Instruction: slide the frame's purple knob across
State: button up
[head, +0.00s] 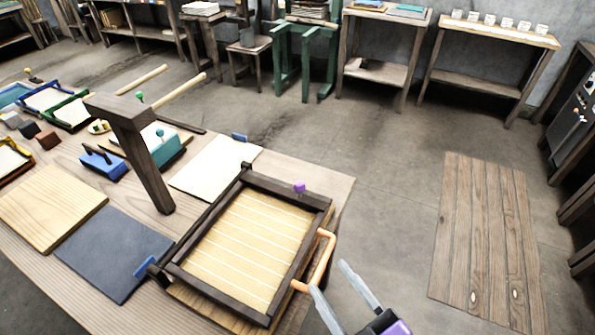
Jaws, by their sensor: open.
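The dark wooden frame (180,279) lies on the table at the front, around a pale striped screen (240,250). Its small purple knob (299,187) stands on the far bar, toward the right corner. An orange handle (328,262) sticks out from the frame's right side. My gripper (328,276) is at the lower right, with two grey fingers spread apart and nothing between them. The fingers are to the right of the frame, near the orange handle and below the knob in the picture. I cannot tell whether the left finger touches the handle.
A dark wooden post with a top arm (140,150) rises left of the frame. A white sheet (216,167), a dark slate board (112,250) and a wooden board (50,208) lie on the table. Blue pieces (105,163) sit farther back. Open floor lies to the right.

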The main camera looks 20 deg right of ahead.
jog(key=w+r+n+p, duration=0.25)
jog(key=w+n, duration=0.45)
jog(key=w, duration=0.4)
jog(key=n+g+h, duration=0.1)
jog(key=n+h, duration=0.6)
jog(key=n, duration=1)
send_over(301, 191)
jog(key=s, duration=0.3)
jog(key=f+b, duration=0.1)
jog(key=f, duration=0.1)
jog(key=f+b, duration=0.1)
jog(key=f, duration=0.1)
jog(key=a+f+b, duration=0.1)
jog(key=f, duration=0.1)
jog(key=shift+w+f, duration=0.1)
jog(key=shift+f, duration=0.3)
jog(key=x, duration=0.7)
jog(key=shift+w, duration=0.3)
jog(key=shift+c, duration=0.4)
grip_shut()
